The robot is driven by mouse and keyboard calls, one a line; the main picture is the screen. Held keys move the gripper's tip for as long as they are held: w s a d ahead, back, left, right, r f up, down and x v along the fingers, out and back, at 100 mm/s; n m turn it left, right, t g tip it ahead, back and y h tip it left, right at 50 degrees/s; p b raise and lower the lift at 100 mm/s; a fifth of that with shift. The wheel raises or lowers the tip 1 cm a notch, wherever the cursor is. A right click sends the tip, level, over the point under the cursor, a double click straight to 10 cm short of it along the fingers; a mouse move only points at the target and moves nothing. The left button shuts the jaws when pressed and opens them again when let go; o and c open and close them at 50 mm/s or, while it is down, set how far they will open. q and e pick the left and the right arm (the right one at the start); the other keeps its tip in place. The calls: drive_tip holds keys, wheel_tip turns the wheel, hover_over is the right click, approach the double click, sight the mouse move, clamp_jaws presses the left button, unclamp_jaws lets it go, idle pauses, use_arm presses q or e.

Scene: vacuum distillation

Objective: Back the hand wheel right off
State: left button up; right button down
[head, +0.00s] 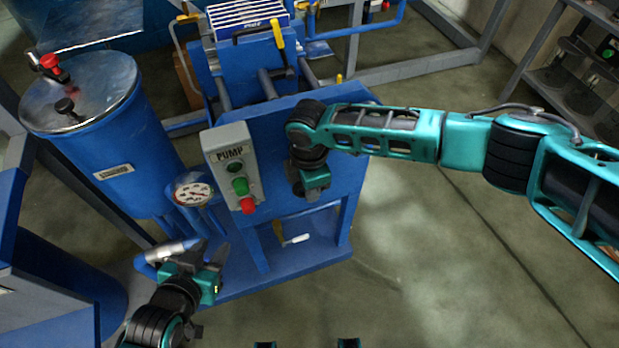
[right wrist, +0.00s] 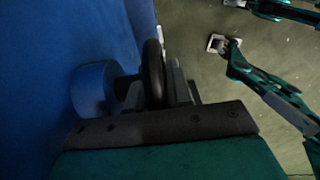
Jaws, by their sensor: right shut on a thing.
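The hand wheel shows in the right wrist view as a dark round rim (right wrist: 153,73) seen nearly edge-on. It stands beside a short blue cylinder (right wrist: 92,90) on the blue panel (right wrist: 40,70). My right gripper (right wrist: 180,85) is shut on the wheel's rim. In the head view my right gripper (head: 311,194) is at the front of the blue filter press frame (head: 347,160), and it and its wrist hide the wheel there. My left gripper (head: 208,256) is open and looks empty, low in front of the blue tank, near a silver pipe end (head: 165,251).
A grey PUMP box (head: 231,165) with green and red buttons is close left of my right gripper. A gauge (head: 194,192) and blue tank (head: 105,130) stand further left. A yellow lever (head: 278,234) is below. The floor (head: 430,250) to the right is clear.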

drive_tip(key=shift+t+h+p, duration=0.3)
drive_tip(key=shift+h+p, duration=0.1)
drive_tip(key=shift+h, duration=0.5)
drive_tip(key=c, duration=1.1)
unclamp_jaws()
drive_tip(key=a+r, duration=0.1)
drive_tip(key=r, duration=0.3)
drive_tip(key=r+p, duration=0.1)
drive_tip(key=r, duration=0.3)
drive_tip(key=s+a+r+p, duration=0.1)
drive_tip(key=r, duration=0.3)
drive_tip(key=shift+a+r, duration=0.25)
drive_tip(key=shift+a, duration=0.1)
